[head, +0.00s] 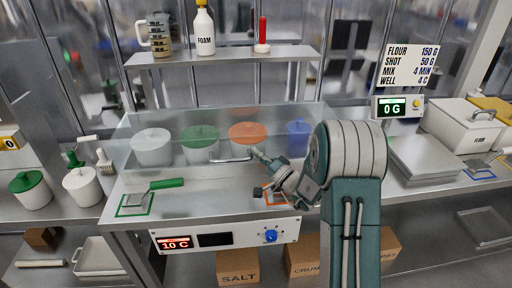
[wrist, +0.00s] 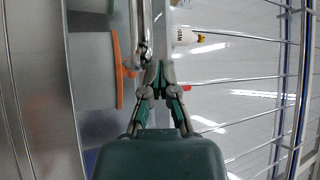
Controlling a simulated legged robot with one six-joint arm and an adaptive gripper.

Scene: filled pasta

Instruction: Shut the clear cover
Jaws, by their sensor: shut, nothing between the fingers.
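The clear cover (head: 180,122) spans several lidded pots on the steel counter in the head view. Its metal handle bar (head: 232,160) is at the front edge, and a metal bar that looks like it shows in the wrist view (wrist: 145,25). I cannot tell how far the cover's edge stands above the counter. My gripper (head: 256,152) is shut and empty, just right of the handle. In the wrist view my gripper (wrist: 160,67) has its tips together close to the bar's end; contact is unclear.
Under the cover are pots with white (head: 151,138), green (head: 200,137) and orange (head: 247,134) lids, and a blue pot (head: 298,138). A green-handled tool (head: 167,184) lies in front at left. A shelf (head: 225,57) with bottles stands behind.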

